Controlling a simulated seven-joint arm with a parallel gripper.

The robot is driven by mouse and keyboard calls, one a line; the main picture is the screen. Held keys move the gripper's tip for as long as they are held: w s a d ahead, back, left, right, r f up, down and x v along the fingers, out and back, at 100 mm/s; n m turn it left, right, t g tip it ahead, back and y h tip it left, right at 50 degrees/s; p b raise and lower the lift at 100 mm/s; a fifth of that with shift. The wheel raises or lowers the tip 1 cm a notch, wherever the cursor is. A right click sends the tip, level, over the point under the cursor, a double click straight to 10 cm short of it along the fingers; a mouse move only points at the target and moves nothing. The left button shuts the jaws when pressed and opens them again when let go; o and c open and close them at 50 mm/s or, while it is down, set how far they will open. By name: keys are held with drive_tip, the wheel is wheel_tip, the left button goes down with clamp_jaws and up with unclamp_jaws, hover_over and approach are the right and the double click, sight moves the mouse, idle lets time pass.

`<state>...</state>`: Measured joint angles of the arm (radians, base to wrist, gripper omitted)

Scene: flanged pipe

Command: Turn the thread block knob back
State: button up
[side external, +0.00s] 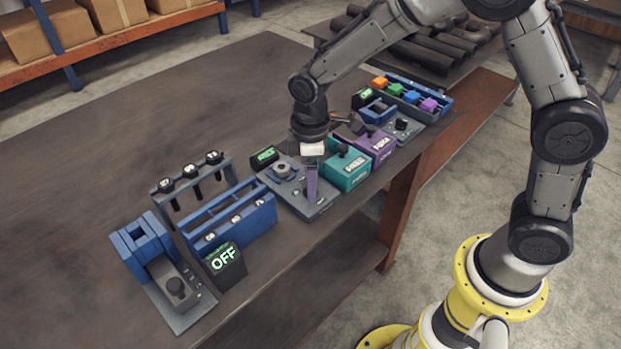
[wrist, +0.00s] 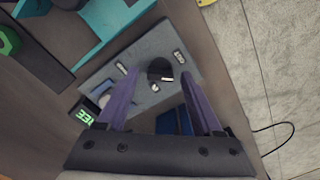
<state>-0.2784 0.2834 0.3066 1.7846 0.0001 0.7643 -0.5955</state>
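A black knob (wrist: 160,70) stands on a grey plate (wrist: 150,48), with small white labels beside it. It lies between and just ahead of my gripper's (wrist: 159,77) fingertips in the wrist view, with a gap on each side. My gripper has two purple fingers spread open and empty. In the side external view my gripper (side external: 312,200) points down over a grey plate (side external: 320,207) at the front edge of the table. A round grey part (side external: 284,171) sits at the plate's rear. The gripper hides part of the plate.
A teal box (side external: 347,166) and a purple box (side external: 375,148) stand close right of the plate. A blue rack (side external: 235,215) stands to its left. A green-lettered display (side external: 265,157) is behind. An OFF display (side external: 225,262) is farther left. The table's rear is clear.

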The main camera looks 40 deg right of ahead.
idle(0.3)
wheel_tip(320, 180, up, 14)
idle(0.5)
drive_tip(key=shift+f, duration=0.1)
